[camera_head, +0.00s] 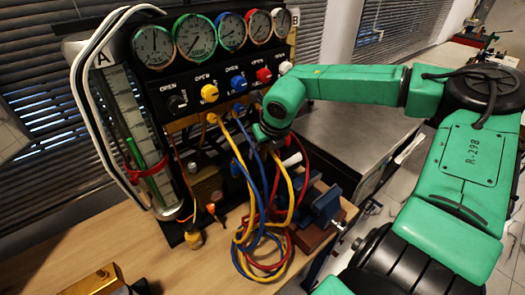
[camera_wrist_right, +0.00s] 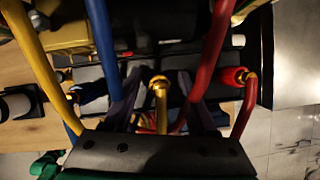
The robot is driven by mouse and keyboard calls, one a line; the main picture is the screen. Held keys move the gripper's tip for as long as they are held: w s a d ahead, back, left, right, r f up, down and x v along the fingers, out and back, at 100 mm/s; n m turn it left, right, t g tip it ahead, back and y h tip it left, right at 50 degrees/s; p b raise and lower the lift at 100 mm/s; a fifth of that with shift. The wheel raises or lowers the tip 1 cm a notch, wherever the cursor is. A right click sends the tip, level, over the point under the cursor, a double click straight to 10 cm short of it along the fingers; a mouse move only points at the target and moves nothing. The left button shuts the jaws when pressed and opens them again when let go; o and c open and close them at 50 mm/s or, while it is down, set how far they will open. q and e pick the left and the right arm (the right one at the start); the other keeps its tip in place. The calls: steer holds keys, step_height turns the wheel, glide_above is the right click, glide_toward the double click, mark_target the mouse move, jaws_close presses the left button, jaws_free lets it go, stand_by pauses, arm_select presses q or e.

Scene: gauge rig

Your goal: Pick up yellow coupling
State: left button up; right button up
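My right gripper (camera_head: 276,148) is low in front of the gauge panel, among the hoses. In the right wrist view its two grey fingers (camera_wrist_right: 160,80) stand apart. A brass-yellow elbow fitting (camera_wrist_right: 160,92), which looks like the yellow coupling, shows between them; I cannot tell whether they touch it. The yellow hose (camera_head: 296,192) hangs in loops below the gripper and crosses the left of the wrist view (camera_wrist_right: 32,50). The coupling cannot be made out in the head view. My left gripper is not in view.
Blue (camera_head: 262,195) and red (camera_head: 303,160) hoses hang tangled with the yellow one. A red coupling (camera_wrist_right: 232,76) is right of the fingers. A blue vise (camera_head: 322,203) stands at the table's right edge. The wooden table (camera_head: 170,262) is mostly clear at front left.

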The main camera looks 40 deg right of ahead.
jaws_close()
